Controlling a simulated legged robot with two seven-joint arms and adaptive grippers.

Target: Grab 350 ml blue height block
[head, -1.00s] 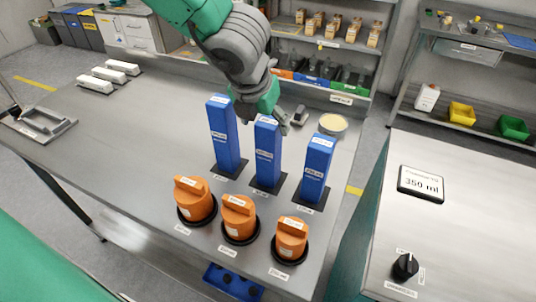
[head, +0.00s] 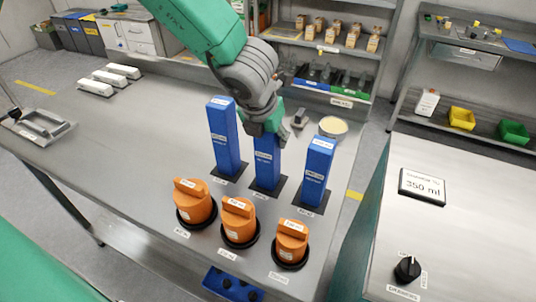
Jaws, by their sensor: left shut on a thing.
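Three tall blue height blocks stand upright on dark square bases on the metal table: the left block (head: 223,138), the middle block (head: 267,165) and the right block (head: 316,172). Their small labels are too blurred to read for sure. My left gripper (head: 264,128) comes from above and is shut on the top of the middle block, hiding its top face. The middle block still stands at its base. A display (head: 422,186) on the right-hand counter reads 350 ml. My right gripper is not in view.
Three orange knobbed parts, the left one (head: 195,203), the middle one (head: 239,221) and the right one (head: 291,243), stand in front of the blocks. A black dial (head: 407,268) is on the right counter. White blocks (head: 96,87) lie far left. The table's left half is mostly clear.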

